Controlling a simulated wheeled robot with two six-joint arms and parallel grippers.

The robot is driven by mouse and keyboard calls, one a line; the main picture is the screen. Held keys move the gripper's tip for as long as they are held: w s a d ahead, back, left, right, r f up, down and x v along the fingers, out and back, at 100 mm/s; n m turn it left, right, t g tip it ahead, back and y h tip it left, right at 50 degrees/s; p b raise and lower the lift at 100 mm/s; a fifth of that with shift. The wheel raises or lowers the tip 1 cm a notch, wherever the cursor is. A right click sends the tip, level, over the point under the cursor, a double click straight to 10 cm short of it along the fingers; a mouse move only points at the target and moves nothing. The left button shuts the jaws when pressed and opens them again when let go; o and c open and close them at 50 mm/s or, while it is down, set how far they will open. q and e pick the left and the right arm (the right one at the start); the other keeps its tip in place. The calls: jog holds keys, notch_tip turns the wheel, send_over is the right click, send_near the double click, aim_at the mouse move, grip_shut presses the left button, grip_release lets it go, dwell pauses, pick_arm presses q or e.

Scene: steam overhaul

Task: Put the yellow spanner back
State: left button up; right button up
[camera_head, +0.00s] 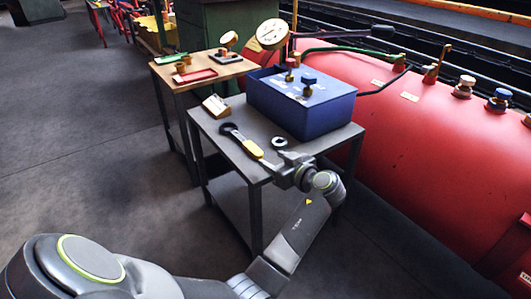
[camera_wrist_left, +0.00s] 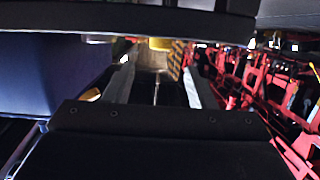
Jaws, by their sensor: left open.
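The yellow spanner (camera_head: 253,149) lies on the grey table (camera_head: 222,152), near its front edge. It has a dark ring head (camera_head: 228,129) at the far left end and a yellow handle. My left gripper (camera_head: 272,166) is at the table's front edge, close to the near end of the spanner. It is open, and I cannot tell whether it touches the handle. In the left wrist view I cannot make out the spanner clearly. My right gripper is not in view.
A blue box (camera_head: 303,112) fills the table's back right. A pale ring (camera_head: 280,142) and a small cream sign (camera_head: 216,106) are near the spanner. A wooden-topped table (camera_head: 168,72) with a red tray (camera_head: 195,76) stands behind left. A red boiler (camera_head: 430,130) is at right.

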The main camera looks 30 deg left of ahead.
pick_arm(q)
jog(key=shift+p+v, duration=0.35)
jog(key=shift+v, duration=2.4)
